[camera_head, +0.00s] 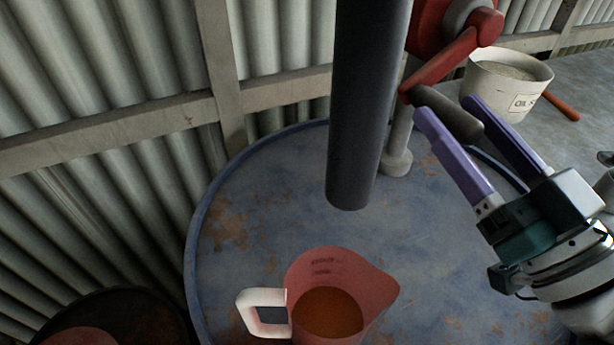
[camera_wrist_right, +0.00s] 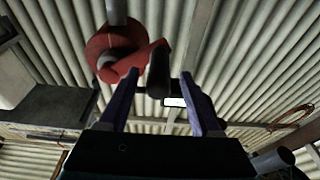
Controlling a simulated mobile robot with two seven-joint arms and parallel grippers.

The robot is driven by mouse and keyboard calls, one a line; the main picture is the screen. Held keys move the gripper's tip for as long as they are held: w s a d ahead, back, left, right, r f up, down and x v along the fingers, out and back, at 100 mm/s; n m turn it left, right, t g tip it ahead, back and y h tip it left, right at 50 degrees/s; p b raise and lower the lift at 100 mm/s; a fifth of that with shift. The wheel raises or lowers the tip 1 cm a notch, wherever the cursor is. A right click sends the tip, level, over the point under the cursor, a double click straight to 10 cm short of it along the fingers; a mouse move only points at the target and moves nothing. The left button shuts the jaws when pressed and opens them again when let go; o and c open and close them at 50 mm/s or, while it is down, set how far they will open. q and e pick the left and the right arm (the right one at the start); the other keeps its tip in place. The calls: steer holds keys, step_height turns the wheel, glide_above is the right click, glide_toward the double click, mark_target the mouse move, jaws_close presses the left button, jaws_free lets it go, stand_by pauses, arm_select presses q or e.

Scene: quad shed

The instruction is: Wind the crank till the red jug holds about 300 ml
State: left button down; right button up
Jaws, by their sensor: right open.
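The red jug (camera_head: 345,290) stands upright on the blue drum top below the dark spout pipe (camera_head: 362,110), with brownish liquid in its lower part. Its marks are too small to read. The red crank (camera_head: 450,55) is at the top, with a dark handle (camera_head: 447,113) at its end. My right gripper (camera_head: 445,108) is open, its purple fingers on either side of the handle. In the right wrist view the crank (camera_wrist_right: 120,55) shows ahead and the handle (camera_wrist_right: 158,75) lies between the spread fingers. Contact cannot be told. My left gripper is not in view.
The blue drum top (camera_head: 250,220) is rusty, with bare room left of the pipe. A white bucket (camera_head: 497,90) stands on a grey surface behind my right gripper, with a red-brown handle (camera_head: 561,106) beside it. Corrugated wall (camera_head: 90,190) closes the left and back.

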steer(key=r+p+v, duration=0.2)
steer(key=v, duration=0.6)
steer(key=shift+s+d, duration=0.2)
steer(key=shift+s, duration=0.15)
step_height(320, 180, down, 6)
steer(key=w+a+m+g+h, duration=0.1)
steer(key=a+m+g+h, duration=0.1)
steer(key=g+h, duration=0.4)
steer(key=s+d+g+h, duration=0.2)
steer(key=s+g, duration=0.7)
steer(key=s, duration=0.4)
step_height(320, 180, up, 38)
steer(key=p, duration=3.8)
steer(key=shift+s+m+g, duration=0.2)
steer(key=shift+m+g, duration=0.1)
